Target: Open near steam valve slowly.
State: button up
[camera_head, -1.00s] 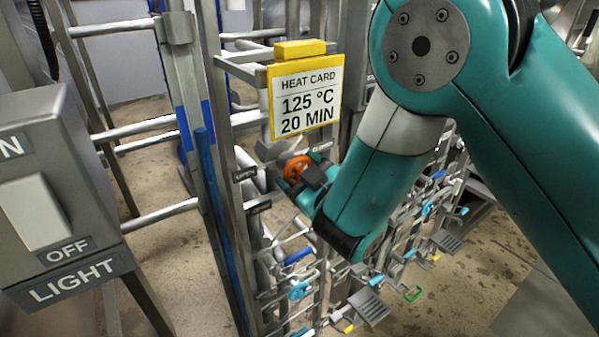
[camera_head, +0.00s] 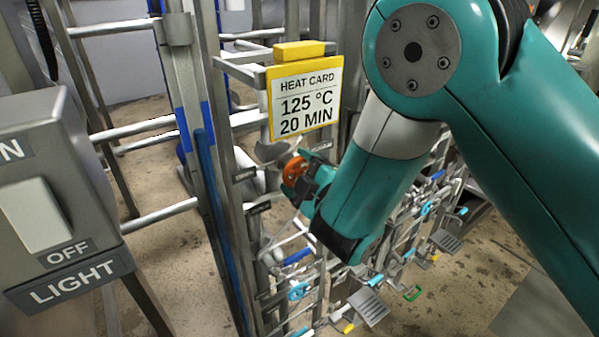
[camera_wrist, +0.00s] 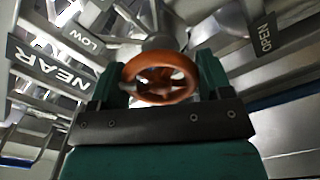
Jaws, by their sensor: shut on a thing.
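The near steam valve has an orange-red handwheel (camera_wrist: 160,62), which sits between the two teal fingers of my gripper (camera_wrist: 158,82) in the wrist view. My gripper is shut on the wheel. A grey valve body shows behind the wheel, and a "NEAR" plate (camera_wrist: 67,74) is to its left. In the head view the handwheel (camera_head: 294,172) is at the end of my arm, just below the heat card, and my gripper (camera_head: 305,177) partly covers it.
A yellow-framed heat card (camera_head: 305,98) reading 125 °C, 20 MIN hangs above the wheel. A light switch box (camera_head: 50,210) stands at the left. Pipes with blue-handled valves (camera_head: 298,291) lie below. An "OPEN" plate (camera_wrist: 265,35) is at the upper right.

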dwell(0.4)
jog(key=o, duration=0.9)
